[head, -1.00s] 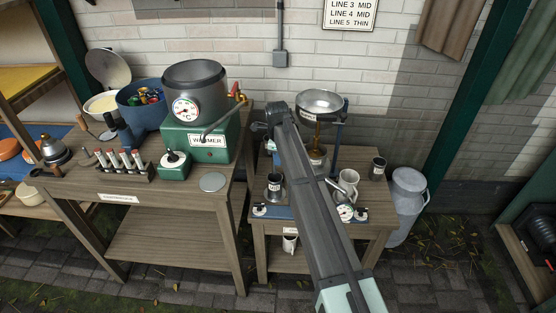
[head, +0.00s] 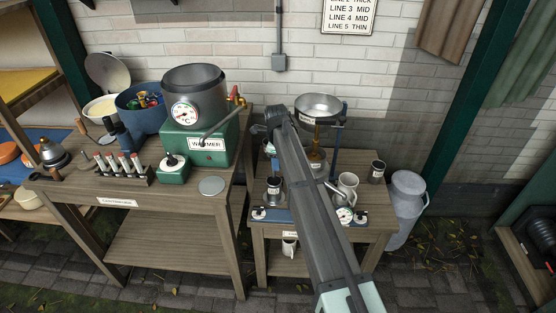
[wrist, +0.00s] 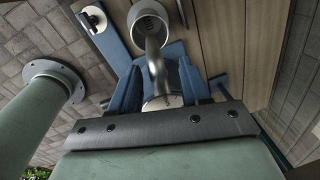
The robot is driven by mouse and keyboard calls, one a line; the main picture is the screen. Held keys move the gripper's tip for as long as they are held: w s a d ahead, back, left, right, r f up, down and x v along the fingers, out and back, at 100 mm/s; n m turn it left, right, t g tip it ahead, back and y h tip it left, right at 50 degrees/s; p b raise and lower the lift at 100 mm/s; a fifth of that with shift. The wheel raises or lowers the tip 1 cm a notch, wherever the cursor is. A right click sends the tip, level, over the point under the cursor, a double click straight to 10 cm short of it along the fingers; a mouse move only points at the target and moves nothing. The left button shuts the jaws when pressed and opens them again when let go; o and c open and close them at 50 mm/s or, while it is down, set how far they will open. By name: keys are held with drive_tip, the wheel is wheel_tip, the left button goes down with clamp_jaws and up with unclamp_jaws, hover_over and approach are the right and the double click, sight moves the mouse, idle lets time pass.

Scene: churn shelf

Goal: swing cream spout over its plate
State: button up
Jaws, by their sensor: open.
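The separator with its metal bowl (head: 318,106) and blue post stands on the right small table, partly behind my arm. In the wrist view a bent metal spout (wrist: 155,62) runs from the separator to above a round metal cup (wrist: 150,22). In the head view a silver spout (head: 333,187) shows right of my arm, by a pale mug (head: 348,183). I cannot tell which spout is the cream one, nor make out its plate. My gripper (wrist: 165,88) is open, close over the bent spout's base. In the head view my arm hides most of it.
A labelled cup (head: 274,188) stands at the table's front left, a dark cup (head: 377,171) at its right. Small controls (head: 344,214) sit along the front edge. The warmer (head: 207,140) stands on the left table, a milk can (head: 406,205) on the floor at right.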

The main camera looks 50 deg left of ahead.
drive_tip(key=shift+r, duration=0.1)
wheel_tip(320, 180, up, 14)
drive_tip(key=s, duration=0.1)
drive_tip(key=shift+d+f, duration=0.2)
drive_tip(key=shift+d, duration=0.25)
drive_tip(key=shift+s, duration=0.1)
idle(0.3)
drive_tip(key=w+d+f+n+g+h, duration=0.1)
drive_tip(key=d+f+n, duration=0.1)
drive_tip(key=d+f, duration=1.3)
drive_tip(key=w+d+f+n+g+h, duration=0.1)
drive_tip(key=d+f, duration=1.1)
drive_tip(key=d, duration=0.8)
drive_tip(key=d+f+n+g+h, duration=0.1)
drive_tip(key=d+f+n, duration=0.1)
drive_tip(key=d+f, duration=1.3)
drive_tip(key=s+d+f+n+g, duration=0.1)
drive_tip(key=s+d+f, duration=0.35)
drive_tip(key=d, duration=0.45)
drive_tip(key=s+d+f+n+g, duration=0.25)
drive_tip(key=s+d, duration=0.25)
drive_tip(key=d, duration=0.5)
drive_tip(key=s+d+f+n+y, duration=0.1)
drive_tip(key=s+d+f, duration=0.1)
drive_tip(key=s+d, duration=0.3)
drive_tip(key=s+d+f+n+g+y, duration=0.1)
drive_tip(key=s+d, duration=0.4)
drive_tip(key=s, duration=0.7)
drive_tip(key=shift+f+n, duration=0.35)
drive_tip(key=shift+f, duration=0.55)
